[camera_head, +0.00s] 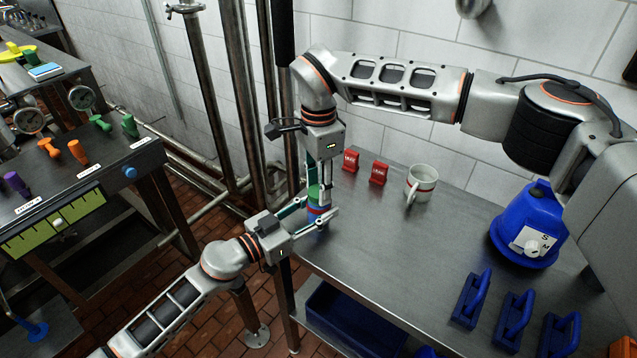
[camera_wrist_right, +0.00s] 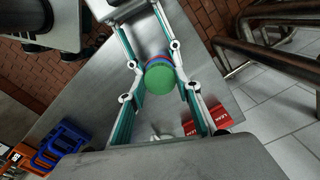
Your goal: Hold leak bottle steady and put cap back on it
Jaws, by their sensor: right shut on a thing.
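The leak bottle (camera_head: 316,217), blue and red, stands upright near the left edge of the steel table. Its green cap (camera_head: 314,192) is right above it, and the cap's round top faces me in the right wrist view (camera_wrist_right: 159,78). My right gripper (camera_head: 320,190) points down from above and is shut on the green cap. My left gripper (camera_head: 312,214) comes in low from the left, with one finger on each side of the bottle. I cannot tell whether its fingers press on the bottle, or whether the cap sits fully on it.
Two red blocks (camera_head: 351,161) (camera_head: 378,173) and a white mug (camera_head: 421,184) stand behind the bottle. A blue container (camera_head: 530,226) and several blue handled tools (camera_head: 471,299) are at the right. Vertical pipes (camera_head: 246,90) rise beside the table's left edge. The table's middle is clear.

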